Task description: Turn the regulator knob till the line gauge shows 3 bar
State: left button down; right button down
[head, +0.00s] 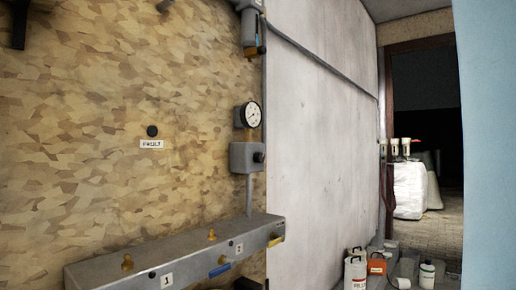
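The line gauge (251,115) is a round white dial with a dark rim, mounted on the board's right edge in the head view. Its needle and figures are too small to read. Below it is a grey regulator box (241,156). A dark round knob (259,157) sits on the box's right side. Nothing touches the knob or covers the dial. Neither of my grippers can be made out in this view.
A grey manifold (180,252) with brass fittings, a blue lever (219,271) and a yellow lever (275,241) juts out below the regulator. A "FAULT" label (151,144) is on the board. Bottles and cans (376,266) stand on the floor at right, near a doorway.

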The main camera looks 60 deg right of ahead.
aim_at(258, 157)
jog(key=l+z, duration=0.2)
jog(key=z, duration=1.55)
jog(key=i+j, duration=0.05)
jog(key=j, duration=0.05)
